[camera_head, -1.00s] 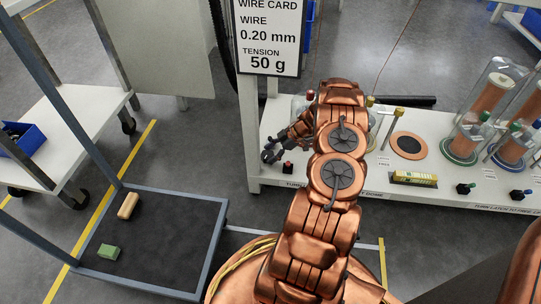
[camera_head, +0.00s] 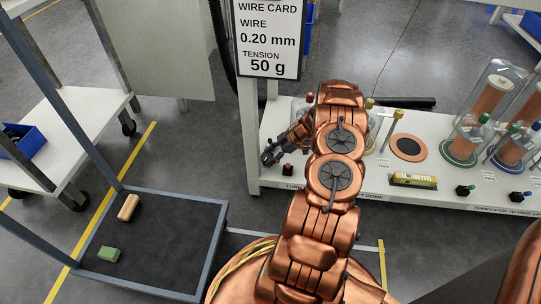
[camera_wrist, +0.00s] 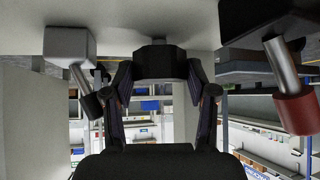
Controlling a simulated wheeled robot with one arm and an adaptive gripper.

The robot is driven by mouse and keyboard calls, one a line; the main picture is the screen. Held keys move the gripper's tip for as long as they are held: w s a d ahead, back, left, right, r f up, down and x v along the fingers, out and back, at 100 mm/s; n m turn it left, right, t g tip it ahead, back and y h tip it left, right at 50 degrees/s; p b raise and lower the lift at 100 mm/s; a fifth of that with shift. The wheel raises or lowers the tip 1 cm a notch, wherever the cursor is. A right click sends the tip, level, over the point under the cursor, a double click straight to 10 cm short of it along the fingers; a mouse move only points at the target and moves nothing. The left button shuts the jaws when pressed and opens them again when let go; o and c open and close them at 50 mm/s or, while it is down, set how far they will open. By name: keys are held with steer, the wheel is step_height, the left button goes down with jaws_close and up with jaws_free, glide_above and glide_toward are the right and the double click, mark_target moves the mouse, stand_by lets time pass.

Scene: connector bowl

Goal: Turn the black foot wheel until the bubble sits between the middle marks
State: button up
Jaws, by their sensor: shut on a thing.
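The black foot wheel (camera_wrist: 160,62) shows in the wrist view, with a short grey stem above it against a pale surface. My gripper (camera_wrist: 160,72) has a finger on each side of it and is shut on it. In the head view my gripper (camera_head: 269,156) is at the left end of the white bench (camera_head: 262,128), left of my arm; the wheel cannot be made out there. A yellow level (camera_head: 413,180) with a pale vial lies on the bench, right of my arm. Its bubble and marks are too small to read.
In the wrist view, a tilted red-capped post (camera_wrist: 294,108) stands right of my gripper and a dark-capped one (camera_wrist: 91,104) left. Glass domes (camera_head: 470,135) cover copper spools on the bench's right. A low dark cart (camera_head: 160,245) holds two small blocks at lower left.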

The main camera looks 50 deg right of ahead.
steer(key=shift+r+m+t+p, duration=0.1)
steer(key=shift+m+t+p, duration=0.2)
steer(key=shift+m, duration=0.3)
steer(key=shift+s+m+t+h, duration=0.1)
steer(key=shift+m+t+h, duration=0.2)
steer(key=shift+m+h, duration=0.3)
steer(key=shift+d+f+m+h+b, duration=0.1)
steer(key=shift+f+m+h+b, duration=0.15)
steer(key=shift+m+b, duration=0.45)
steer(key=shift+s+t+h+b, duration=0.15)
steer(key=shift+t+h+b, duration=0.1)
steer(key=shift+t+b, duration=0.25)
steer(key=shift+r+m+b, duration=0.15)
steer(key=shift+m+b, duration=0.15)
steer(key=shift+b, duration=0.05)
steer(key=o, duration=0.9)
steer(key=shift+c, duration=0.2)
steer(key=shift+a, duration=0.2)
